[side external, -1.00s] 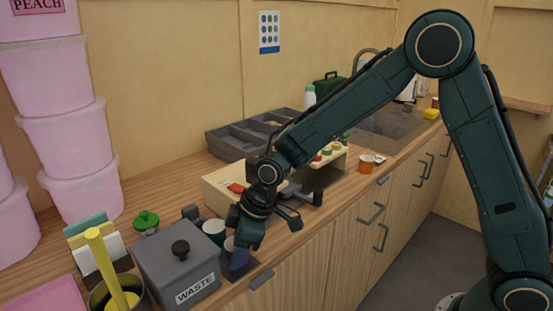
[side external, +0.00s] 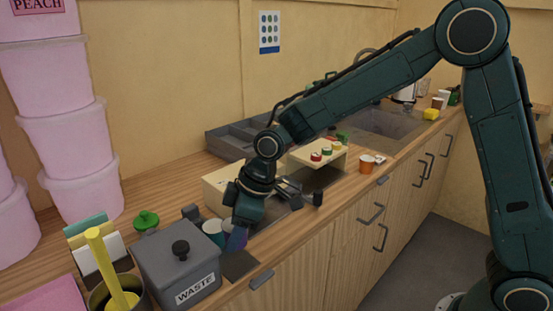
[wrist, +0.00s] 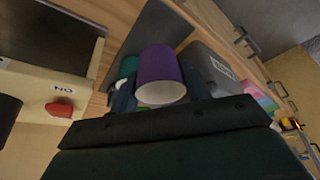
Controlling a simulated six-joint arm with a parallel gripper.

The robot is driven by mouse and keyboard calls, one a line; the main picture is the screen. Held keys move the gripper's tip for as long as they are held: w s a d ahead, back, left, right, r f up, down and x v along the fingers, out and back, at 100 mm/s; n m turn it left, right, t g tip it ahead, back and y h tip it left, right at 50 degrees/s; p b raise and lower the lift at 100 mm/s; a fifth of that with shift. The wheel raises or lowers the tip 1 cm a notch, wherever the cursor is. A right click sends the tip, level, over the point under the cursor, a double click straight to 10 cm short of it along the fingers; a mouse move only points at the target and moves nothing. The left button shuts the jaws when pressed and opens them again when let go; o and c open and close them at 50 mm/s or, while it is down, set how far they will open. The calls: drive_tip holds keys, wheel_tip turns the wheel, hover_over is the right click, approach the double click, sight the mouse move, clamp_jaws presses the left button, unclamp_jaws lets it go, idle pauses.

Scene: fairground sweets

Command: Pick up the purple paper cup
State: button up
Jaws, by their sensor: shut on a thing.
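The purple paper cup (wrist: 161,66) is between the fingers of my gripper (wrist: 158,88) in the wrist view, with its pale end facing the camera. In the side view my gripper (side external: 243,226) is shut on the purple cup (side external: 237,239), which is partly hidden by it. The cup appears raised above the dark mat (side external: 240,265), which now shows bare near the counter's front edge.
A teal cup (side external: 212,229) stands close beside the held cup. A grey waste bin (side external: 178,274) is just left of it. The machine with a red switch (wrist: 60,107) is near. An orange cup (side external: 367,163) stands further right.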

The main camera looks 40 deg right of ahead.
wheel_tip(320, 180, up, 15)
idle(0.4)
drive_tip(key=shift+f, duration=0.15)
idle(0.4)
drive_tip(key=d+f+m+h, duration=0.1)
drive_tip(key=d+f+m, duration=0.2)
drive_tip(key=d+f, duration=0.2)
drive_tip(key=s+d+f+m+t+h, duration=0.1)
drive_tip(key=d+f+m, duration=0.2)
drive_tip(key=d+f, duration=0.3)
drive_tip(key=s+d+f+m+h, duration=0.1)
drive_tip(key=d+f+m, duration=0.2)
drive_tip(key=d+f, duration=0.2)
drive_tip(key=shift+d+f+m, duration=0.2)
drive_tip(key=shift+d+m, duration=0.2)
drive_tip(key=shift+d, duration=1)
wheel_tip(320, 180, up, 22)
drive_tip(key=w+a+n+g+y, duration=0.1)
drive_tip(key=w+a+n+y, duration=0.15)
drive_tip(key=a+n, duration=1.1)
drive_tip(key=a+f+m, duration=0.3)
drive_tip(key=a+f, duration=0.2)
drive_tip(key=shift+s+a+f+m, duration=0.15)
drive_tip(key=shift+s+f+m, duration=0.1)
drive_tip(key=shift+m, duration=0.1)
drive_tip(key=shift+y, duration=0.25)
